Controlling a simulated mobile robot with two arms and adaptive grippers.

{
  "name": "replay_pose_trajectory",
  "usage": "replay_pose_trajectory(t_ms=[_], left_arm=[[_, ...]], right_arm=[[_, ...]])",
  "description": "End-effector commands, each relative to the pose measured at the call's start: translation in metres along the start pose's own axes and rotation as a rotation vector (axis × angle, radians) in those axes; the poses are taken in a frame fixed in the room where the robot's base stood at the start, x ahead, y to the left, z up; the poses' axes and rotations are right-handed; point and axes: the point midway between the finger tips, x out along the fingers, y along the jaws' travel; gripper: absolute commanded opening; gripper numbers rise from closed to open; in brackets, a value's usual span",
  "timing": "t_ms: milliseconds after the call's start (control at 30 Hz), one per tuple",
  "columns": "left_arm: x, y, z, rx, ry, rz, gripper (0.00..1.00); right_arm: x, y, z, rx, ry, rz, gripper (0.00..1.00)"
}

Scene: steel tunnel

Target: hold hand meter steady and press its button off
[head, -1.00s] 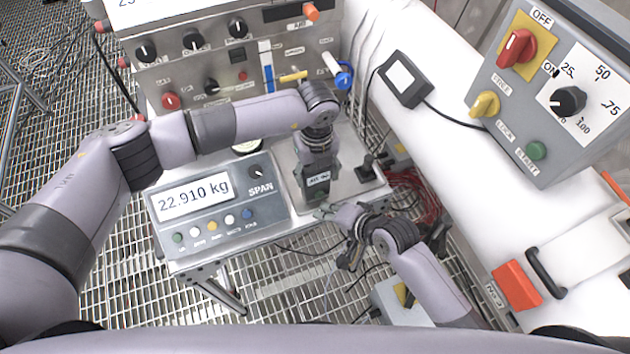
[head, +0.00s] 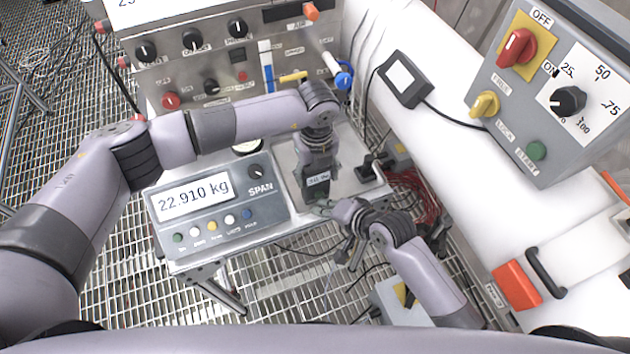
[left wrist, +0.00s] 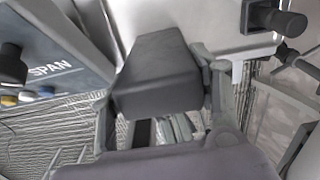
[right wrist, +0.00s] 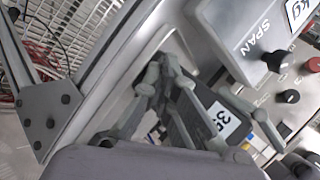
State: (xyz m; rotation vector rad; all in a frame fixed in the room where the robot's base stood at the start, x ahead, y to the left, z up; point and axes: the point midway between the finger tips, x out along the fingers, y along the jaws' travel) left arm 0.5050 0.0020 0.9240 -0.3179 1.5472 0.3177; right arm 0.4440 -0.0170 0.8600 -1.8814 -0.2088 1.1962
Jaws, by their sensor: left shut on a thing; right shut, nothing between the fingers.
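The hand meter (head: 317,184) is a small dark device with a pale display, standing over the steel bench. My left gripper (head: 316,160) is shut on it from above. In the left wrist view its dark, blocky body (left wrist: 158,72) lies between the fingers. In the right wrist view its display (right wrist: 222,119) shows a partly cut-off reading. My right gripper (head: 326,208) is shut and empty, its tips at the lower front of the meter. The tips also show in the right wrist view (right wrist: 158,78). The meter's button is hidden, and I cannot tell whether the tips touch it.
A scale indicator (head: 215,205) reading 22.910 kg stands left of the meter on the bench (head: 358,198). A knob panel (head: 225,70) rises behind. A black fitting (head: 370,168) sits close on the right. A grey switch box (head: 545,95) is farther right.

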Motion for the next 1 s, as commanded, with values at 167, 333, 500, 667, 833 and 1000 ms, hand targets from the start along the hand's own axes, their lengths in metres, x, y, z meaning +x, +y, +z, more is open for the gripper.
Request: replay_pose_trajectory(t_ms=[167,333,500,667,833,1000], left_arm=[[-0.0002,-0.0001,0.0003,0.0,-0.001,0.0,0.23],[-0.0002,-0.0001,0.0003,0.0,-0.001,0.0,0.23],[-0.0002,-0.0001,0.0003,0.0,-0.001,0.0,0.23],[-0.0002,-0.0001,0.0003,0.0,-0.001,0.0,0.23],[-0.0002,-0.0001,0.0003,0.0,-0.001,0.0,0.23],[-0.0002,0.0,0.0002,0.0,0.0,0.0,0.23]], right_arm=[[-0.0001,0.0002,0.0,0.0,0.0,0.0,0.0],[-0.0001,0.0002,0.0,0.0,0.0,0.0,0.0],[-0.0001,0.0003,0.0,0.0,0.0,0.0,0.0],[0.0016,-0.0012,-0.0012,0.0,0.0,0.0,0.0],[0.0056,-0.005,-0.0045,0.001,0.001,-0.001,0.0],[0.0061,-0.0052,-0.005,0.0,0.001,-0.001,0.0]])
